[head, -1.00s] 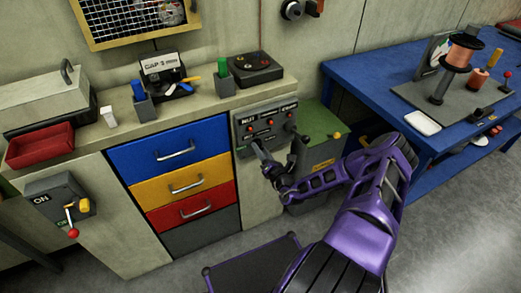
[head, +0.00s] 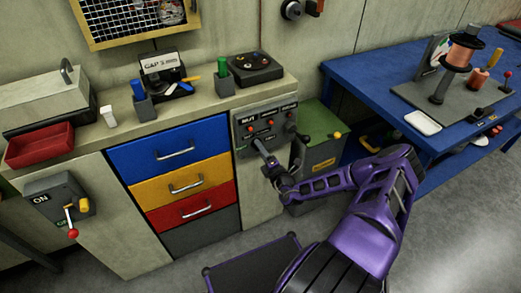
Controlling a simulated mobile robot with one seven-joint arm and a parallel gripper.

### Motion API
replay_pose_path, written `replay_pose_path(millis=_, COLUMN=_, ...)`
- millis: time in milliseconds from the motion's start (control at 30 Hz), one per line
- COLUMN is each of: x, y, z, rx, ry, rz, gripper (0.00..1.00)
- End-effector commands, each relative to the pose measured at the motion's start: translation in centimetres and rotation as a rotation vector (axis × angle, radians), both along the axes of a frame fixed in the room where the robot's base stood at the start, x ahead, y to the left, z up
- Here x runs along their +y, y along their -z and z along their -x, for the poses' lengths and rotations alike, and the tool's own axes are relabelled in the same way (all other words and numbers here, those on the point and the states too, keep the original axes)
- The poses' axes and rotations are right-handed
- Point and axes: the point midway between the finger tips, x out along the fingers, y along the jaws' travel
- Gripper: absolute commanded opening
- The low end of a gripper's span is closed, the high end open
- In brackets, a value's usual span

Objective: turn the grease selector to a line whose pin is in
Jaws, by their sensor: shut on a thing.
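The grease selector panel (head: 265,126) is a dark grey box on the front of the bench, right of the drawers. My gripper (head: 259,147) is at the lower left of the panel, shut on the selector handle. The fingers and wrist hide most of the handle, so I cannot tell which line it points to. The labels are too small to read surely, and I cannot tell which pins are in.
Blue, yellow, red and grey drawers (head: 187,183) stand left of the panel. A green box (head: 320,155) is close on its right, beside my forearm. A blue table (head: 375,92) is at the right. A lever switch (head: 60,198) is at far left.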

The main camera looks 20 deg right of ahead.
Motion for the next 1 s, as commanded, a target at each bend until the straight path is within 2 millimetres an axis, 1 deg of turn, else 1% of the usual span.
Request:
replay_pose_path(millis=467, x=0.07, y=0.13, z=0.09, rx=0.004, ry=-0.001, rz=-0.016, gripper=0.0)
replay_pose_path(millis=500, x=0.08, y=0.14, z=0.09, rx=0.004, ry=-0.001, rz=-0.016, gripper=0.48)
replay_pose_path(millis=633, x=0.05, y=0.1, z=0.07, rx=0.003, ry=-0.001, rz=-0.015, gripper=0.71)
replay_pose_path(millis=667, x=0.05, y=0.09, z=0.06, rx=0.003, ry=-0.001, rz=-0.015, gripper=0.74)
replay_pose_path(millis=900, x=0.02, y=0.04, z=0.04, rx=0.002, ry=-0.001, rz=-0.014, gripper=0.74)
replay_pose_path(millis=1000, x=-0.04, y=0.03, z=0.34, rx=0.001, ry=0.0, rz=-0.014, gripper=0.74)
